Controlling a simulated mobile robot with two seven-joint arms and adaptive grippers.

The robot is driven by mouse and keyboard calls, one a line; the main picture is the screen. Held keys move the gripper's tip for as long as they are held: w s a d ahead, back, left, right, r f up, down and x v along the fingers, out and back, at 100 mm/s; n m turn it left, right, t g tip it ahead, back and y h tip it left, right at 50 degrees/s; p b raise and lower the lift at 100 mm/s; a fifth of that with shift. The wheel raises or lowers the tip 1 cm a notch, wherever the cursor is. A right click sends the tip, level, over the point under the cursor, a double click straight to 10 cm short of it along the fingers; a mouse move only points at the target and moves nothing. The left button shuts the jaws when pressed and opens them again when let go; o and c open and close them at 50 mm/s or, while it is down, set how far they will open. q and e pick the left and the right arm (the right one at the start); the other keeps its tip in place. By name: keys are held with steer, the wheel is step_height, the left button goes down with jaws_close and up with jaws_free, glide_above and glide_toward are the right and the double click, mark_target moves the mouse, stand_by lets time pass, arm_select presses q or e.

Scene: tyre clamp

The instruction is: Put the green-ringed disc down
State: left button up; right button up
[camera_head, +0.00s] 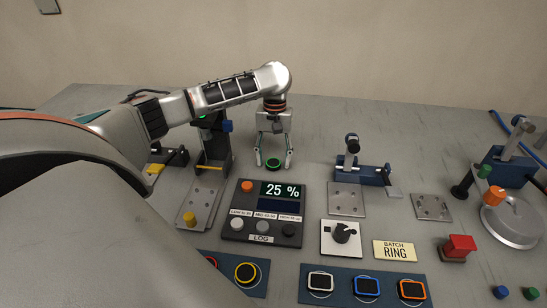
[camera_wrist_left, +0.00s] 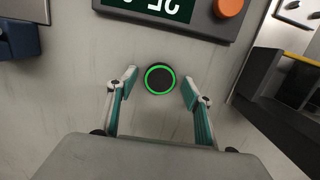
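The green-ringed disc (camera_head: 273,163) is small and black with a bright green ring. It appears to lie flat on the grey table, behind the display panel. In the left wrist view the disc (camera_wrist_left: 160,79) sits between and slightly beyond the fingertips, with a clear gap on each side. My left gripper (camera_head: 272,166) points down over it with its fingers spread; the wrist view shows the same open fingers (camera_wrist_left: 160,88) not touching it. My right gripper is not in view.
The panel (camera_head: 262,213) reading 25 % stands just in front of the disc. A blue-based clamp (camera_head: 376,174) is to its right, a tall black stand (camera_head: 213,153) to its left. Trays with coloured-rimmed pieces (camera_head: 339,284) lie at the front. Bare table surrounds the disc.

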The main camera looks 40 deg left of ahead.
arm_select(q)
steer(key=shift+r, duration=0.15)
steer(key=shift+o, duration=0.6)
step_height(320, 180, up, 12)
steer(key=w, duration=0.1)
steer(key=shift+a, duration=0.35)
steer(key=n+t+y, duration=0.3)
steer(key=n+y, duration=0.1)
steer(key=n, duration=0.2)
glide_toward(274, 159)
steer(key=s+f, duration=0.2)
steer(key=f, duration=0.1)
steer(key=shift+t+y, duration=0.3)
steer(key=x, duration=0.5)
steer(key=shift+w+d, duration=0.15)
steer(key=shift+w, duration=0.25)
steer(key=c, duration=1.2)
steer(key=shift+o, duration=0.2)
